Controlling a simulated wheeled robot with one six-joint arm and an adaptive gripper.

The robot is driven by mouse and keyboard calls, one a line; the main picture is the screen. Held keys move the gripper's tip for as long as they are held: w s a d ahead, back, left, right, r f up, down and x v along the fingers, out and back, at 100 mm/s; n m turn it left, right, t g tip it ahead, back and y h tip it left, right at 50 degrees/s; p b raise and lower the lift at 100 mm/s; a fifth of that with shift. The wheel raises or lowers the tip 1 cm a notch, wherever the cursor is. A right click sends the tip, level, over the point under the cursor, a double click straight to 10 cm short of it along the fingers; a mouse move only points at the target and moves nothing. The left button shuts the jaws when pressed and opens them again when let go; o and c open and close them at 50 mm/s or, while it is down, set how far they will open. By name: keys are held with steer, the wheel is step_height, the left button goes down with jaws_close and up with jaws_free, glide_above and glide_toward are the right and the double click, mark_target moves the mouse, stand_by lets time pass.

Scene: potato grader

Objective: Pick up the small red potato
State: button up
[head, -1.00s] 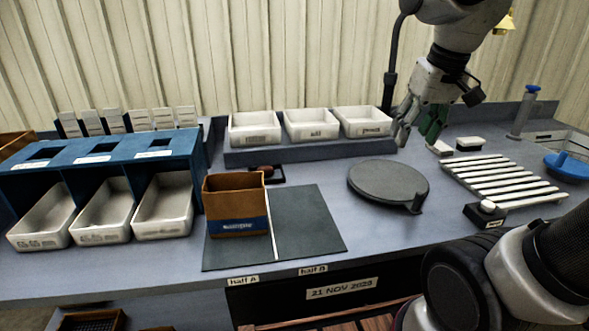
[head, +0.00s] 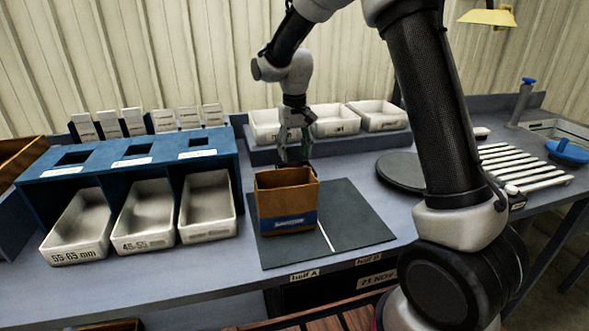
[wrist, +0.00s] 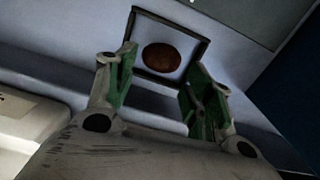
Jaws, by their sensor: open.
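The small red potato (wrist: 162,57) is a reddish-brown round shape in the wrist view. It lies inside a small black-rimmed square tray (wrist: 204,43). My gripper (head: 293,160) is just behind the brown box in the head view, pointing down. In the wrist view my gripper (wrist: 160,63) is open, its two green-padded fingers apart, with the potato showing between and beyond the fingertips. Nothing is held. In the head view the potato is hidden behind the box and gripper.
The brown open box (head: 288,222) stands on a dark mat (head: 352,215) in front of my gripper. White bins (head: 335,130) on a raised shelf stand behind it. A blue rack (head: 225,165) with white trays is at the left. A round dark turntable (head: 400,170) is at the right.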

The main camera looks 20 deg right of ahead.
mark_target(295, 163)
steer(key=f, duration=0.4)
steer(key=shift+s+f, duration=0.2)
steer(key=shift+f, duration=0.05)
steer(key=c, duration=0.7)
steer(key=shift+r, duration=0.1)
